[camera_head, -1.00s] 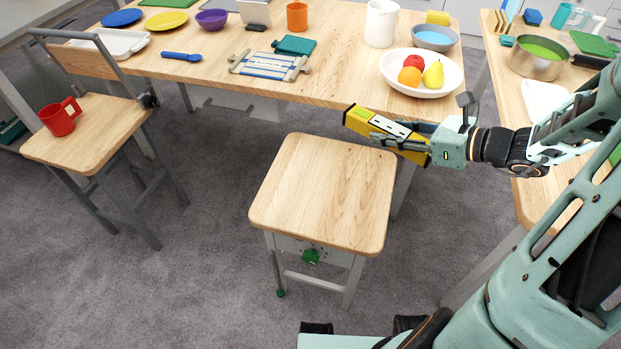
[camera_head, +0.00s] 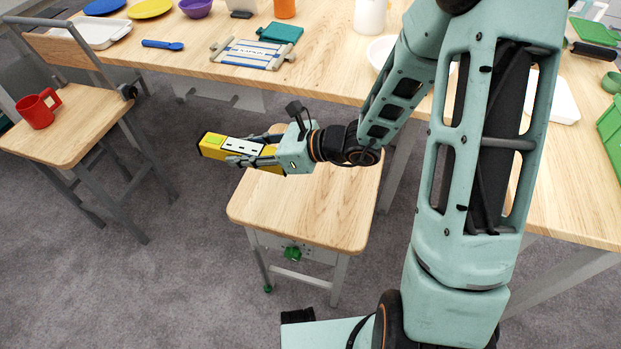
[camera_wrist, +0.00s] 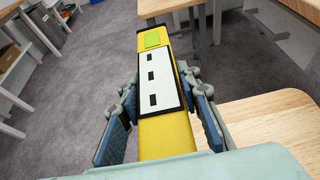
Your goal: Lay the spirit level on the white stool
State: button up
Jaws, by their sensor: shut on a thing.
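The yellow spirit level (camera_head: 215,146) has a white label and a green vial patch. My gripper (camera_head: 250,153) is shut on it, with a finger on each side. In the wrist view the level (camera_wrist: 165,135) runs lengthwise between the fingers (camera_wrist: 160,110). The white stool (camera_head: 300,213) has a wooden seat and pale legs. In the head view the level shows over the stool's back left corner, its far end past the seat's left edge. It is held above the seat; the exact height cannot be told. The arm hides part of the seat's back edge.
A chair (camera_head: 62,135) with a red mug (camera_head: 38,108) is at the left. The stool's seat is bare.

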jog(key=d+f+b, duration=0.2)
jog(key=d+f, duration=0.2)
jog(key=d, duration=0.5)
send_over(307, 189)
jog(key=a, duration=0.1)
notch_tip(307, 189, down, 5)
jog(key=shift+b, duration=0.45)
jog(key=shift+d+f, duration=0.3)
jog(key=shift+f, duration=0.05)
jog(key=shift+d+f+b, duration=0.2)
jog(key=shift+f+b, duration=0.4)
jog(key=shift+f, duration=1.05)
jog(key=shift+f, duration=0.2)
jog(key=o, duration=1.3)
